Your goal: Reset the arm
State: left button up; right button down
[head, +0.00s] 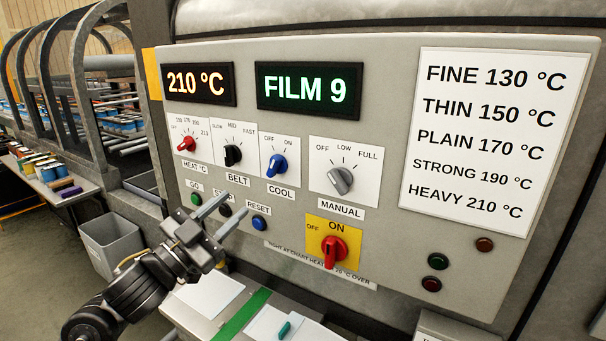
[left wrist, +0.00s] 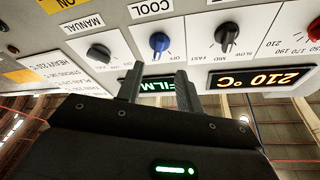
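My left gripper (head: 236,204) is in front of the lower left of the grey control panel (head: 390,240), fingers pointing up and right, open and empty. Its tips overlap the row of buttons in the head view; contact cannot be told. In the left wrist view its two fingers (left wrist: 157,86) stand apart below the inverted panel. The green GO button (head: 196,199), dark STOP button (head: 225,210) and blue RESET button (head: 259,222) are near it; the STOP label is partly hidden. My right gripper is not in view.
Displays read 210 °C (head: 197,84) and FILM 9 (head: 308,90). Above the buttons are red heat (head: 187,143), black belt (head: 232,155), blue cool (head: 276,166) and grey manual (head: 340,180) knobs. A red switch (head: 333,250) sits lower right. A grey bin (head: 112,243) stands left.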

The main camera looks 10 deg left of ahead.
pick_arm(q)
jog(key=s+a+f+n+g+y, duration=0.1)
jog(key=s+f+n+g+y, duration=0.3)
jog(key=f, duration=0.9)
jog(key=s+a+f+n+g+y, duration=0.1)
jog(key=s+a+f+n+y, duration=0.25)
jog(key=f, duration=0.95)
jog(key=s+d+f+n+g+y, duration=0.15)
jog(key=s+f+g, duration=0.35)
jog(key=s+f, duration=0.5)
jog(key=s+d+f+n+g+y, duration=0.15)
jog(key=s+f+g, duration=0.35)
jog(key=s+f, duration=0.5)
jog(key=s+f+m+g, duration=0.1)
jog(key=s+f, duration=0.2)
jog(key=f, duration=2.1)
jog(key=s+a+f, duration=0.2)
jog(key=s+f, duration=0.5)
jog(key=s, duration=0.1)
jog(key=s+a+f+g, duration=0.1)
jog(key=s+f, duration=0.7)
jog(key=shift+s+a+f+g+y+b, duration=0.2)
jog(key=shift+a+f+g+y+b, duration=0.1)
jog(key=shift+a+y+b, duration=0.1)
